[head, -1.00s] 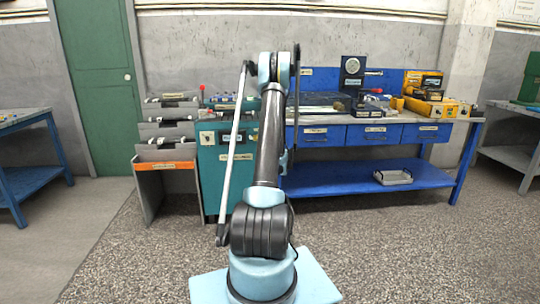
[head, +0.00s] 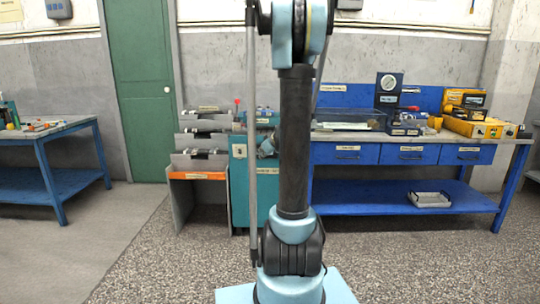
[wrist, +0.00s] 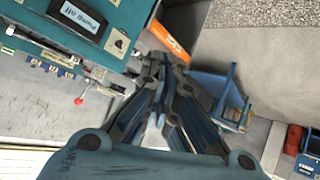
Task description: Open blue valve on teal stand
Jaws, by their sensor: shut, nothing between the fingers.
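The teal stand (head: 240,178) is in the head view, just left of my arm, which covers its right part. A lever with a red knob (head: 237,101) rises from its top. In the wrist view the teal stand (wrist: 130,15) fills the upper left, with a labelled panel, a small switch and the red knob (wrist: 79,101). Small blue pieces (wrist: 36,66) show along its edge; I cannot tell whether one is the blue valve.
A grey rack with an orange front (head: 197,176) stands left of the stand. A blue workbench (head: 400,206) with drawers and boxes is right. Another blue table (head: 45,165) stands far left. The floor (head: 150,262) before the rack is clear.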

